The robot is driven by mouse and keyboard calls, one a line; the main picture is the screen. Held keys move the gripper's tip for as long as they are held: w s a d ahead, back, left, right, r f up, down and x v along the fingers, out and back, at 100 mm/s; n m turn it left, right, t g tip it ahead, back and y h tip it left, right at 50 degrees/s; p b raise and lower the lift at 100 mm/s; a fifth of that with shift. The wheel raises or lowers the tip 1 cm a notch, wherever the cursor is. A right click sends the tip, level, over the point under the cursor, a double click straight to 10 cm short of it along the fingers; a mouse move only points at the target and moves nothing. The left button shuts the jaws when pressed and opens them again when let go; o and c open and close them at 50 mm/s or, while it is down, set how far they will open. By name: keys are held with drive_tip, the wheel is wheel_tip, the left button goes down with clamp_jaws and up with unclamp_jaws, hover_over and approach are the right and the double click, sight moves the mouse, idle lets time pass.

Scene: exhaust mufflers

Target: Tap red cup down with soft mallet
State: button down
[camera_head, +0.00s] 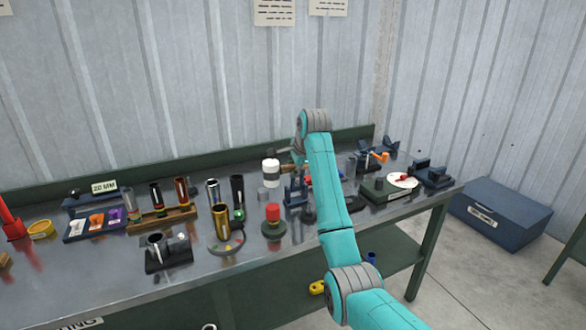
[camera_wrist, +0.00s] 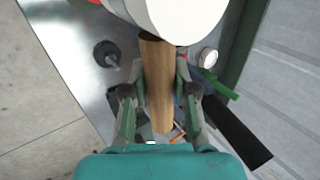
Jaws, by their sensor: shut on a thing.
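My gripper (camera_wrist: 157,92) is shut on the handle, one finger on each side. In the head view my arm hides most of the gripper, and the mallet head sticks out to its left above the bench. The red cup (camera_head: 272,212) sits on a dark round base on the bench, lower in the head view than the mallet head and apart from it in the picture. In the wrist view the large mallet head covers the top; a sliver of red shows beside it.
The metal bench (camera_head: 200,283) is crowded. A gold cylinder (camera_head: 221,220) and a curved gauge stand left of the red cup. A wooden rack (camera_head: 162,217) with tubes is farther left. A white disc (camera_head: 402,181) lies at the right. The corrugated wall closes the back.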

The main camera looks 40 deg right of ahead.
drive_tip(key=shift+f, duration=2.2)
wheel_tip(320, 180, down, 4)
drive_tip(key=shift+f, duration=0.1)
drive_tip(key=shift+a+r, duration=0.1)
drive_tip(key=shift+r, duration=3.15)
wheel_tip(320, 180, down, 8)
